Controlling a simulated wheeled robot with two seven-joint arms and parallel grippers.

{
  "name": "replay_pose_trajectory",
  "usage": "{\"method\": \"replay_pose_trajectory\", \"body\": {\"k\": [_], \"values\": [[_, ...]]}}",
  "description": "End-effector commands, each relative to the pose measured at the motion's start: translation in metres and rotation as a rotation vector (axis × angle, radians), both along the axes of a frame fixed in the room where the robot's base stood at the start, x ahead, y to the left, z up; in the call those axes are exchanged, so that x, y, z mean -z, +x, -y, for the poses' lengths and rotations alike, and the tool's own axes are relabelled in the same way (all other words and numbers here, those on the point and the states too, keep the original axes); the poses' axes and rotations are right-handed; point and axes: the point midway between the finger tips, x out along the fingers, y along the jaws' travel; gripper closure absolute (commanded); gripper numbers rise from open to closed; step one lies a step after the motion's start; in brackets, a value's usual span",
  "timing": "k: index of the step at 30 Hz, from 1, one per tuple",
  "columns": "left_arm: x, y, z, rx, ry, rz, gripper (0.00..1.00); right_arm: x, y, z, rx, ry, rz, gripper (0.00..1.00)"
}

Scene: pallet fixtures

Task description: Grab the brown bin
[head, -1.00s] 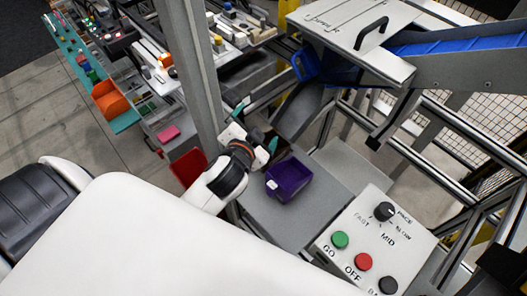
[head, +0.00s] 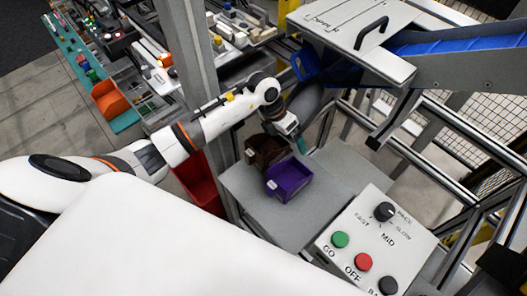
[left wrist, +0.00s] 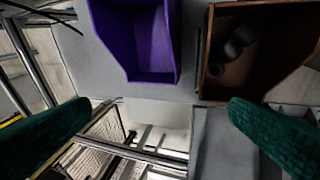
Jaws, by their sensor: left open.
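The brown bin (head: 264,148) stands on the grey platform just behind the purple bin (head: 290,181), partly hidden by my left arm and gripper. My left gripper (head: 276,151) is open, with its teal fingers apart near the brown bin, and holds nothing. In the left wrist view the brown bin (left wrist: 280,45) is at the upper right with dark round parts inside. The purple bin (left wrist: 140,45) is left of it and looks empty. The green fingers (left wrist: 160,130) are spread wide below both bins. I cannot tell whether a finger touches the brown bin. My right gripper is not visible.
A control panel (head: 372,238) with buttons and a dial stands at the front right of the grey platform (head: 285,222). A grey post (head: 185,65) rises at the left. A blue conveyor (head: 460,45) and metal frame are at the right. A red bin (head: 198,180) is below left.

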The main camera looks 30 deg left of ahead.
Motion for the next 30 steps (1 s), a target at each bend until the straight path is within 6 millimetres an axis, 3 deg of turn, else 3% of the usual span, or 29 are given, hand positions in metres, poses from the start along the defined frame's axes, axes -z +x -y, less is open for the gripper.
{"method": "replay_pose_trajectory", "body": {"k": [1, 3, 8, 11, 18, 25, 30], "values": [[0.001, 0.002, -0.024, -0.007, 0.102, -0.032, 0.00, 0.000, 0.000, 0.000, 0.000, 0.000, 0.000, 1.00], [0.002, 0.002, -0.049, -0.019, 0.213, -0.075, 0.00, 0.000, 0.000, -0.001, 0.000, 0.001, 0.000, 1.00], [0.003, 0.000, -0.079, -0.040, 0.339, -0.129, 0.00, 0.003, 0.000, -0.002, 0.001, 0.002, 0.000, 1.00], [0.013, -0.001, -0.082, -0.042, 0.354, -0.137, 0.00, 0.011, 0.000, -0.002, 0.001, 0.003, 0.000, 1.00], [0.058, -0.002, -0.081, -0.042, 0.349, -0.138, 0.00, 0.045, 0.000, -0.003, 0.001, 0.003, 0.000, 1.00], [0.079, -0.001, -0.079, -0.040, 0.347, -0.136, 0.00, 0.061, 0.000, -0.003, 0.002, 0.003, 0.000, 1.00], [0.106, -0.001, -0.074, -0.042, 0.346, -0.137, 0.00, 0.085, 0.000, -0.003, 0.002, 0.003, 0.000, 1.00]]}}
